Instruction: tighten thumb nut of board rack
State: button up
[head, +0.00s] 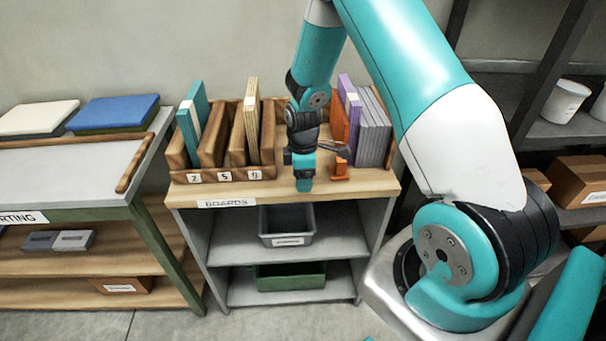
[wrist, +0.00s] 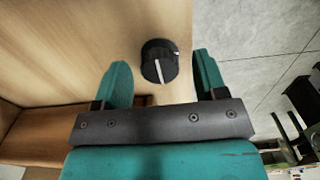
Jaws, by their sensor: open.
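The thumb nut (wrist: 158,62) is a black ridged knob with a white line, on a pale wooden surface near its edge in the wrist view. My gripper (wrist: 161,62) is open, its two teal fingers left and right of the nut in the picture. Gaps show on both sides; I cannot tell whether the tips reach down around it. In the head view my gripper (head: 304,183) points down at the front of the boards shelf, and the nut is hidden there. The wooden board rack (head: 212,143) stands left of it, with numbered slots holding teal and cream boards.
An orange piece (head: 339,169) sits on the shelf top just right of my gripper. Purple and grey boards (head: 373,128) stand behind it. A grey bin (head: 287,224) and a green bin (head: 290,276) are on the shelves below. A sorting table (head: 75,180) stands at left.

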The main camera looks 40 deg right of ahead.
jog(key=c, duration=0.9)
jog(key=shift+m, duration=0.3)
jog(key=m, duration=0.3)
jog(key=shift+m, duration=0.4)
jog(key=m, duration=0.9)
jog(key=shift+m+p, duration=0.3)
jog(key=shift+m, duration=2)
